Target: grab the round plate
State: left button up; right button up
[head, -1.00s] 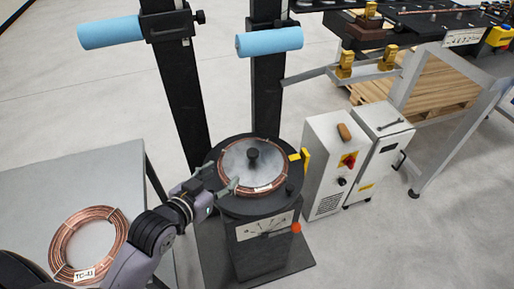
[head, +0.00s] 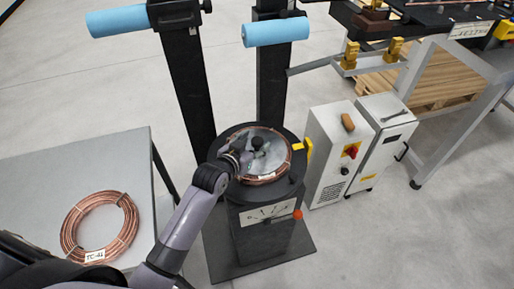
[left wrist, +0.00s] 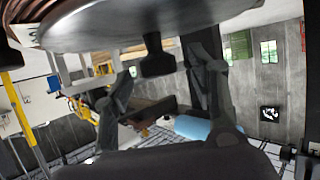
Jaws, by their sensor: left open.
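The round plate (head: 275,147) is a grey metal disc with a dark knob (head: 258,143) standing at its centre. It lies on the black round stand, with copper tube showing around its rim. My left gripper (head: 247,149) is open over the plate's left part, close to the knob. In the left wrist view the plate (left wrist: 110,22) is at the top, and the knob (left wrist: 157,58) shows between the two spread fingers. I cannot tell whether a finger touches the knob. My right gripper is not in view.
A copper coil (head: 99,226) with a label lies on the grey table (head: 50,185) at left. Two black posts (head: 192,95) with blue rollers (head: 276,31) rise behind the stand. A yellow part (head: 303,147) sits at the stand's right edge. White cabinets (head: 331,150) stand at right.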

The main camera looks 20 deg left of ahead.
pick_arm(q)
jog(key=shift+x, duration=1.15)
jog(key=shift+s, duration=0.1)
jog(key=shift+c, duration=0.5)
grip_shut()
jog(key=shift+r, duration=0.1)
